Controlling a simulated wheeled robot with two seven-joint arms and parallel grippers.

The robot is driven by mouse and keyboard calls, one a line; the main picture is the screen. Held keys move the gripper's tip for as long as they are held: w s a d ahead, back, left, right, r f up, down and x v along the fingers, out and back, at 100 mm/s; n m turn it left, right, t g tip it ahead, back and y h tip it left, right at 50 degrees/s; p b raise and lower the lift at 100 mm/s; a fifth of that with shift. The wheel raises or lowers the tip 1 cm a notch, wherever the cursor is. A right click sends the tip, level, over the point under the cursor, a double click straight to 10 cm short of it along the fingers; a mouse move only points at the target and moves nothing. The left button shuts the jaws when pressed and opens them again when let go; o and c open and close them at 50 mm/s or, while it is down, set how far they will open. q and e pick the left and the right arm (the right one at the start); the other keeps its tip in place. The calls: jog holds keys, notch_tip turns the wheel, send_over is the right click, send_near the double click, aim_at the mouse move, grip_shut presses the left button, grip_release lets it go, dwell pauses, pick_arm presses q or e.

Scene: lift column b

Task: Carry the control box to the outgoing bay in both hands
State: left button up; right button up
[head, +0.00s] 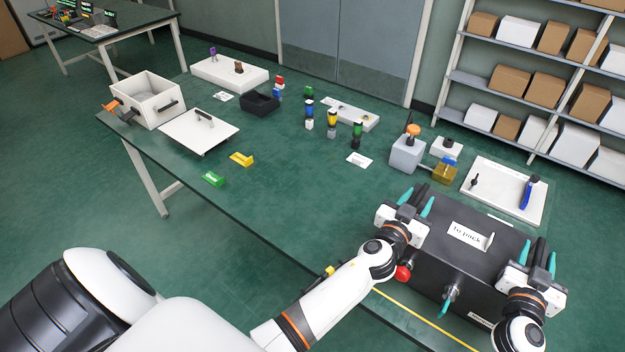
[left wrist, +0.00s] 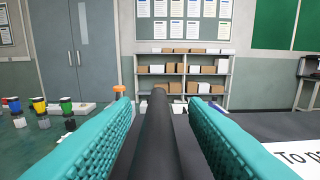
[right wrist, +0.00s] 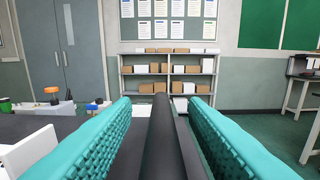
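The control box (head: 455,262) is a large black case at the front right of the green table. It has a white "To pack" label on its lid, and a red knob and metal fittings on its front. My left gripper (head: 418,204) is at its left end, open, with a black bar (left wrist: 160,130) lying between the teal fingers. My right gripper (head: 539,258) is at its right end, also open, with a similar black bar (right wrist: 160,130) between its fingers. Gaps show between fingers and bars. I cannot pick out the outgoing bay.
Behind the box stand a white tray (head: 504,212) with tools and a grey box with an orange knob (head: 407,154). Several coloured blocks and a white open box (head: 148,100) are further left. Shelves (head: 535,85) stand beyond the table. The table's front middle is mostly clear.

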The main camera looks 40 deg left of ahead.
pick_arm(q)
jog(key=o, duration=0.6)
jog(key=shift+c, duration=0.2)
jog(key=shift+f, duration=0.35)
pick_arm(e)
jog(key=o, duration=0.3)
jog(key=shift+d+f, duration=0.1)
jog(key=shift+f, duration=0.2)
jog(key=shift+o, duration=1.3)
pick_arm(q)
jog(key=shift+r, duration=0.2)
pick_arm(e)
jog(key=shift+r, duration=0.2)
pick_arm(q)
jog(key=shift+r, duration=0.1)
pick_arm(e)
jog(key=shift+r, duration=0.1)
pick_arm(q)
jog(key=o, duration=0.8)
jog(key=shift+c, duration=0.2)
